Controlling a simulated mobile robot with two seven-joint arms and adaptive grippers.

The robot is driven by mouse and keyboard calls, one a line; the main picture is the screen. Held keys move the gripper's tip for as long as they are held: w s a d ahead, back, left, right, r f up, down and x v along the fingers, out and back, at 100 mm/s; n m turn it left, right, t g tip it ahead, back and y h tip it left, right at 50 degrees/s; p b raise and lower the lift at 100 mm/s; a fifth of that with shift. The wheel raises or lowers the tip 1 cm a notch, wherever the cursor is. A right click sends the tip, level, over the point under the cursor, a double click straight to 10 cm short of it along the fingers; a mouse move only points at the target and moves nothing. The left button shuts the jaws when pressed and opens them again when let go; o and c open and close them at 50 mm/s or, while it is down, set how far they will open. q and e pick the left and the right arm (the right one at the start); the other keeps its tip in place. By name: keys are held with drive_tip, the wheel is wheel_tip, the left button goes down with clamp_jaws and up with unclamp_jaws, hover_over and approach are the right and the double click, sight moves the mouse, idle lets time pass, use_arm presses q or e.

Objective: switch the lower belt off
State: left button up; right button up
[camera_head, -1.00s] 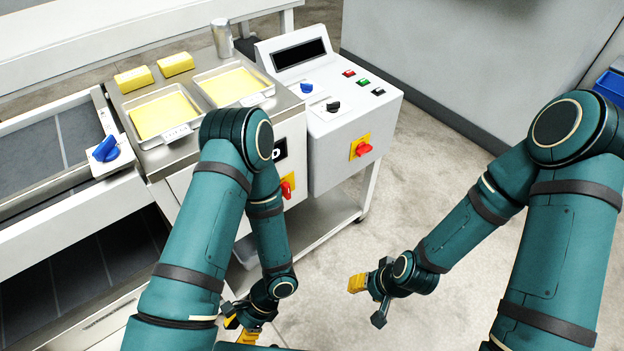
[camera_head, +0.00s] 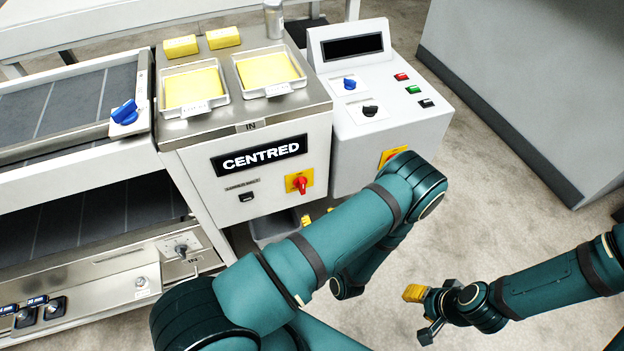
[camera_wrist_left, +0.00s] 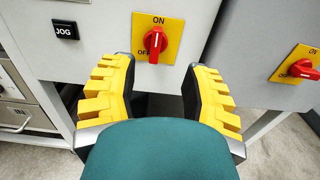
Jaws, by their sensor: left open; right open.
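A red rotary switch (camera_head: 300,185) on a yellow plate sits on the front of the cabinet under the "CENTRED" sign. In the left wrist view this red switch (camera_wrist_left: 155,40) stands upright, its white mark toward ON at the top; OFF is at lower left. A second red switch (camera_wrist_left: 302,70) on a yellow plate is to the right. The small label beside the first switch in the head view is unreadable. My left gripper (camera_wrist_left: 157,92) is open and empty, below and in front of the first switch, apart from it. My right gripper (camera_head: 420,314) is open and empty, low over the floor.
A black JOG button (camera_wrist_left: 65,30) is left of the switch. A control box (camera_head: 385,95) with knobs and coloured buttons stands at right. Dough trays (camera_head: 196,108) lie on top of the cabinet. A conveyor (camera_head: 75,115) is at left. Floor at right is clear.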

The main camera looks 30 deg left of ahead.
sight(303, 184)
use_arm(q)
drive_tip(key=b+x, duration=0.1)
drive_tip(key=x, duration=1.2)
drive_tip(key=shift+a, duration=0.3)
drive_tip(key=shift+s+r, duration=0.1)
clamp_jaws()
